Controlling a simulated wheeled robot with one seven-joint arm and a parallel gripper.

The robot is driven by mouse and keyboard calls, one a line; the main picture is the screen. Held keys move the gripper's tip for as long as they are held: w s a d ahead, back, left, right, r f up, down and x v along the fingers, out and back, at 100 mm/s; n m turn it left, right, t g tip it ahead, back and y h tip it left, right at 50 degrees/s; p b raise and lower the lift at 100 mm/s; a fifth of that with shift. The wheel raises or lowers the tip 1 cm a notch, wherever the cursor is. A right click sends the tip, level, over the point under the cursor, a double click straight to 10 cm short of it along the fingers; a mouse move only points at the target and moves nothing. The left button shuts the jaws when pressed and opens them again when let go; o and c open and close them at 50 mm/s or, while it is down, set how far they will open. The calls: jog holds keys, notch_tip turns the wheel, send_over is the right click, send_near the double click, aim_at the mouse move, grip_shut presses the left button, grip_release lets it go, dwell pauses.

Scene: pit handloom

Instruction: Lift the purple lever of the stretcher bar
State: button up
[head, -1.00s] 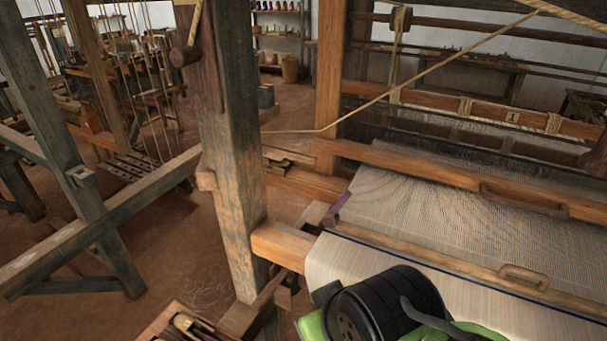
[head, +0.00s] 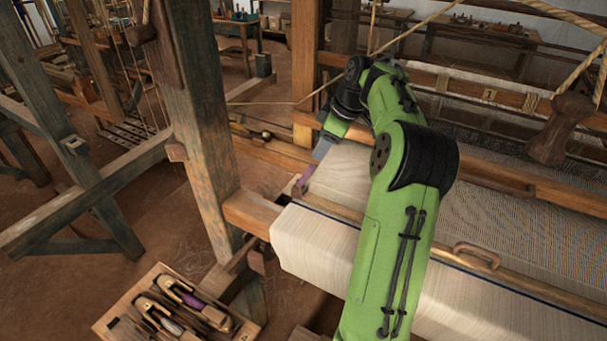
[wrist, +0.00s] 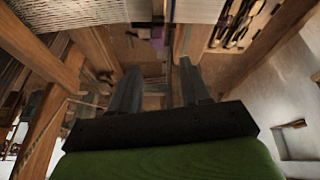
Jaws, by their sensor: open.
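The purple lever (head: 305,177) stands at the left edge of the woven cloth, near the end of the wooden stretcher bar (head: 350,213). In the wrist view the lever (wrist: 157,38) shows as a small purple piece ahead of my fingers, roughly midway between them. My gripper (head: 319,152) is just above and behind the lever in the head view, pointing down. In the wrist view my gripper (wrist: 157,73) has its two fingers spread apart with nothing between them. In the head view the fingers overlap the lever's top, so I cannot tell whether they touch.
A thick loom post (head: 200,120) stands left of the lever. Pale cloth (head: 310,247) covers the front beam. A wooden tray (head: 105,325) with several shuttles lies at the lower left. A rope (head: 440,30) and a hanging wooden piece (head: 560,125) are at the upper right.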

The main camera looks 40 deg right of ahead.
aim_at(307, 174)
jog(key=x, duration=1.3)
jog(key=shift+s+d, duration=0.15)
grip_shut()
